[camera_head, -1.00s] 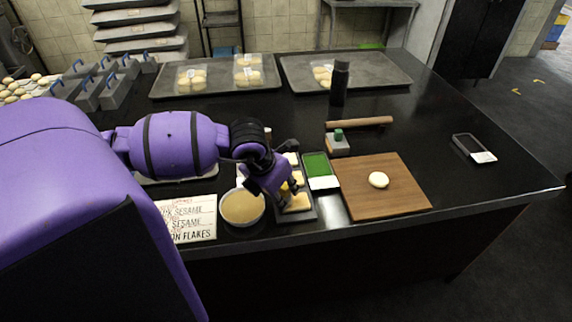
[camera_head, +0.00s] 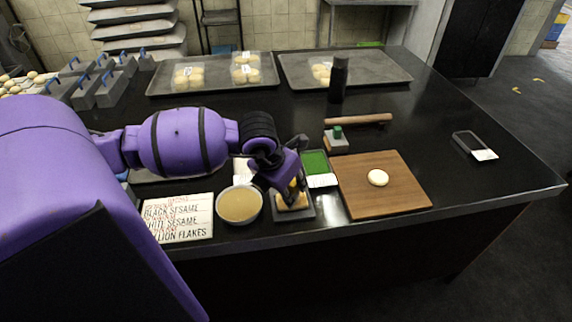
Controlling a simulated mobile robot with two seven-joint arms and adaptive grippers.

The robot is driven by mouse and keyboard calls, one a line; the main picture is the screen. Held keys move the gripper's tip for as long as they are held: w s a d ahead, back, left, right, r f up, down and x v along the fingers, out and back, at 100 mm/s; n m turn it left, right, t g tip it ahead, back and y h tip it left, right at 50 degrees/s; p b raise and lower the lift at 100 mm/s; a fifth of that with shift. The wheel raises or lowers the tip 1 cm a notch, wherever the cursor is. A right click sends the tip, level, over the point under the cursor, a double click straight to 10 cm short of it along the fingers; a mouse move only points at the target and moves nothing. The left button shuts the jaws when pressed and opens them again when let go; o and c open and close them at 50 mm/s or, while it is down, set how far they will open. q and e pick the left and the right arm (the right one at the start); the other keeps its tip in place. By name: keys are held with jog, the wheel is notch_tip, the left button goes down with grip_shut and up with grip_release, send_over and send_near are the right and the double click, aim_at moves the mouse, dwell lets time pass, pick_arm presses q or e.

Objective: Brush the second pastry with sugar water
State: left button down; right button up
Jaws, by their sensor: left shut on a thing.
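My left gripper (camera_head: 291,184) reaches in from the left and points down over a small grey tray (camera_head: 306,211) near the table's front edge. It is shut on what seems to be the brush, which is mostly hidden by the fingers. A yellowish-brown pastry (camera_head: 292,203) shows in the tray just below the fingers; I cannot tell whether the brush touches it. Other contents of the tray are covered by the gripper. A white bowl of tan liquid (camera_head: 240,205), apparently the sugar water, stands just left of the tray. My right gripper is out of view.
A pale dough round (camera_head: 377,177) lies on a wooden board (camera_head: 400,196) to the right. A green-topped container (camera_head: 317,166), a grey block with a green knob (camera_head: 336,142), a rolling pin (camera_head: 358,119) and a dark bottle (camera_head: 338,80) stand nearby. A lettered sign (camera_head: 177,219) lies left of the bowl.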

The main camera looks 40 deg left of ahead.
pick_arm(q)
jog(key=shift+w+d+f+b, duration=0.1)
jog(key=shift+w+d+b, duration=0.45)
jog(key=shift+w+d, duration=0.5)
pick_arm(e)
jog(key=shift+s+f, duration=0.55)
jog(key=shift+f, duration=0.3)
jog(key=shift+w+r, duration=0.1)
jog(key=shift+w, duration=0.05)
pick_arm(q)
jog(key=shift+w+r+p, duration=0.15)
jog(key=shift+r+p, duration=0.15)
jog(key=shift+r, duration=0.4)
jog(key=shift+a+r+p, duration=0.1)
jog(key=shift+r+p, duration=0.95)
jog(key=shift+r, duration=1.45)
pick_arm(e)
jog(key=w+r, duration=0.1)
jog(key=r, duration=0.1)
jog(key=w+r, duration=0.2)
pick_arm(q)
jog(key=shift+f, duration=0.1)
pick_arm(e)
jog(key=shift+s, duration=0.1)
